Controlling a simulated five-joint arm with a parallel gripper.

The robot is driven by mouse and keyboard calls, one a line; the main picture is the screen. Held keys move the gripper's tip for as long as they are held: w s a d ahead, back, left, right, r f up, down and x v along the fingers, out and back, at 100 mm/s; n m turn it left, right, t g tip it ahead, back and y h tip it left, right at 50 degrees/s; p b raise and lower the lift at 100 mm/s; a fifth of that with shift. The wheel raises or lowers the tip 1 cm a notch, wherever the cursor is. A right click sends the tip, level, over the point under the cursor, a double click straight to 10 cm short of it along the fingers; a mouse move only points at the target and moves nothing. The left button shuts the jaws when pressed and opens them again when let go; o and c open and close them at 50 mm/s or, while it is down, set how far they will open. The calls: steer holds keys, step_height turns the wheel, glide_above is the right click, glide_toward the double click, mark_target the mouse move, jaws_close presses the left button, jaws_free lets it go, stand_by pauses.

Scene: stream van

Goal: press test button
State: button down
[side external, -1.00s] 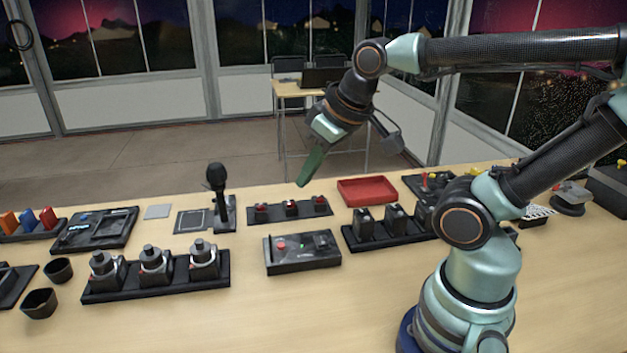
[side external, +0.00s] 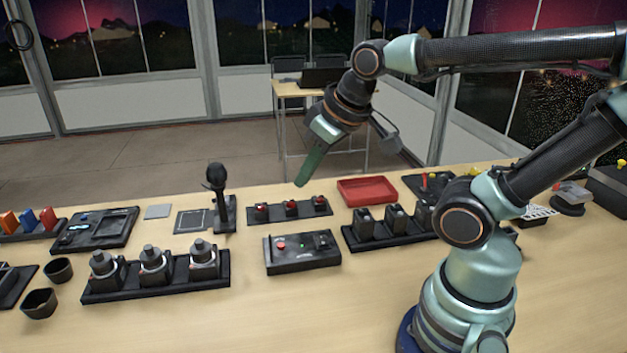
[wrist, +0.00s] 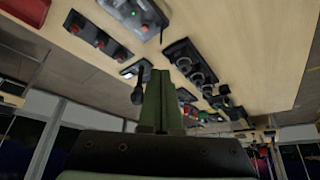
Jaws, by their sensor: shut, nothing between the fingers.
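A flat black box (side external: 302,262) with a round red button (side external: 281,245), a small green light (side external: 302,245) and a dark knob lies on the table in the middle of the side external view. It also shows at the top of the wrist view, with the red button (wrist: 144,28) on its top. My gripper (side external: 302,184) is shut and empty, its green fingers pointing down, above and behind the box, near the strip with red switches. The fingers (wrist: 160,75) are together in the wrist view. It touches nothing that I can see.
A strip with red-topped switches (side external: 270,217) lies behind the box. The table in front is clear.

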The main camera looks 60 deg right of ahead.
steer(key=w+d+f+n, duration=0.2)
steer(key=w+f+n, duration=0.1)
steer(key=w+f, duration=0.15)
steer(key=n+t+h, duration=0.1)
steer(key=n+t, duration=0.1)
steer(key=n, duration=0.3)
glide_above(284, 245)
step_height(284, 245, down, 6)
steer(key=shift+f, duration=0.2)
steer(key=shift+f, duration=4.3)
steer(key=shift+f, duration=0.25)
steer(key=shift+f, duration=0.2)
steer(key=shift+f, duration=0.4)
steer(key=shift+r, duration=0.85)
